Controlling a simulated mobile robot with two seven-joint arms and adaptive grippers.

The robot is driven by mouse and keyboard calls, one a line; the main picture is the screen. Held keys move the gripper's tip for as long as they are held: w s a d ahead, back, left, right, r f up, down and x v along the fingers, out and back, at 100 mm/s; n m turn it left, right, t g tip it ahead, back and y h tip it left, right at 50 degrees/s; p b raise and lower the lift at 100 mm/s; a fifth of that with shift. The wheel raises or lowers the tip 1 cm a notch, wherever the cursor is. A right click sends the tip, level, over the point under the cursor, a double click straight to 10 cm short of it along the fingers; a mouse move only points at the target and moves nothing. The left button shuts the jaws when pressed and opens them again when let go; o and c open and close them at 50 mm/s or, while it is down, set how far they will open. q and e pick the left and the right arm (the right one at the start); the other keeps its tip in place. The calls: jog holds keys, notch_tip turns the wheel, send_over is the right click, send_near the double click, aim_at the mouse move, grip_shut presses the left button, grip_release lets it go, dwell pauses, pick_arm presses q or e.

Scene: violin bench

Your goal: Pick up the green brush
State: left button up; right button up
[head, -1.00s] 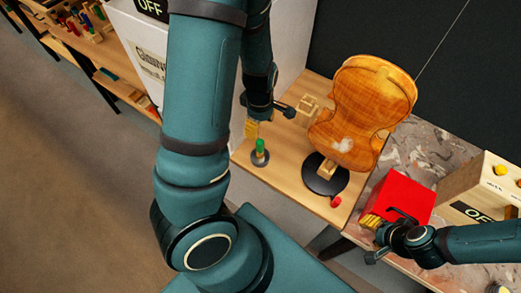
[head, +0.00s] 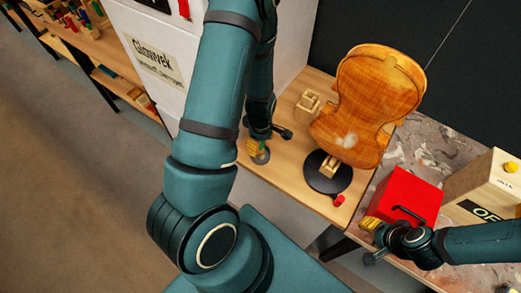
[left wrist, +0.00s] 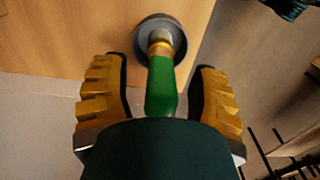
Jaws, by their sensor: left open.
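The green brush (left wrist: 162,86) stands in a round grey holder (left wrist: 178,32) on the wooden bench. In the left wrist view its green handle points toward the camera, between the yellow fingers of my left gripper (left wrist: 158,78). The fingers are open, with a gap on both sides of the handle. In the head view, my left gripper (head: 256,146) is at the holder (head: 261,157) and mostly hides the brush. My right gripper (head: 371,224) is beside the red box; its finger gap is not clear.
A violin body (head: 365,105) rests on a black round stand (head: 327,174), right of the brush. A small wooden block (head: 307,104) and a red piece (head: 339,200) are nearby. A red box (head: 408,196) and a wooden box (head: 485,185) stand at the right. A white cabinet (head: 165,60) is behind.

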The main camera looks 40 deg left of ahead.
pick_arm(q)
grip_shut()
dwell(0.4)
